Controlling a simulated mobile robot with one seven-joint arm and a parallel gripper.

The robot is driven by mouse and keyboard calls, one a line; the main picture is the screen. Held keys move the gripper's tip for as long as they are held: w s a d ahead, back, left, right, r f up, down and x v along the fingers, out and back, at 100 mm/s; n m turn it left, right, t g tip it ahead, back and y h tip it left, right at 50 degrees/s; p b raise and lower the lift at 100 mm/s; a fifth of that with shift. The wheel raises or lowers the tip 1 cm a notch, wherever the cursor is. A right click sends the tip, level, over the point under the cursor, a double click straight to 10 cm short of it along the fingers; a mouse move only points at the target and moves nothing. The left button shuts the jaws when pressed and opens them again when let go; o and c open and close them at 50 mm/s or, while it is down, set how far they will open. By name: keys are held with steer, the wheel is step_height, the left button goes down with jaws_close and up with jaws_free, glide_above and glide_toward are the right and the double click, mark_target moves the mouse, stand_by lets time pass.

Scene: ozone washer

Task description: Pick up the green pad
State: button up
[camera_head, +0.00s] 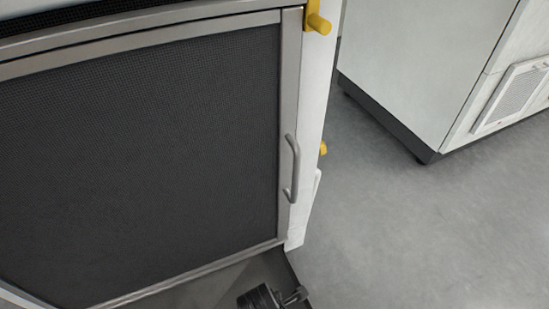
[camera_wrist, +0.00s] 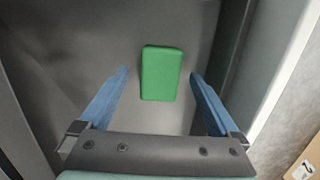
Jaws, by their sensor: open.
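The green pad (camera_wrist: 161,73) is a small flat block with rounded corners. In the wrist view it lies on a grey surface (camera_wrist: 62,40), ahead of my gripper and between the lines of its two fingers. My gripper (camera_wrist: 158,75) has two blue fingers spread wide apart, with nothing between them touching either finger. In the head view part of my gripper (camera_head: 272,297) shows at the bottom edge, dark and cut off. The green pad is not visible in the head view.
A washer with a dark mesh door (camera_head: 140,150) and a grey handle (camera_head: 291,168) fills the left of the head view. A white cabinet (camera_head: 430,65) stands at the upper right. Grey floor (camera_head: 400,230) is clear between. In the wrist view, walls rise on both sides of the pad.

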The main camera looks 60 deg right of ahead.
steer(key=shift+f+b, duration=0.3)
steer(key=shift+f, duration=0.6)
steer(key=shift+r, duration=0.1)
jaws_close()
steer(key=shift+r, duration=0.1)
step_height(320, 180, up, 10)
steer(key=p, duration=0.7)
steer(key=shift+p, duration=0.3)
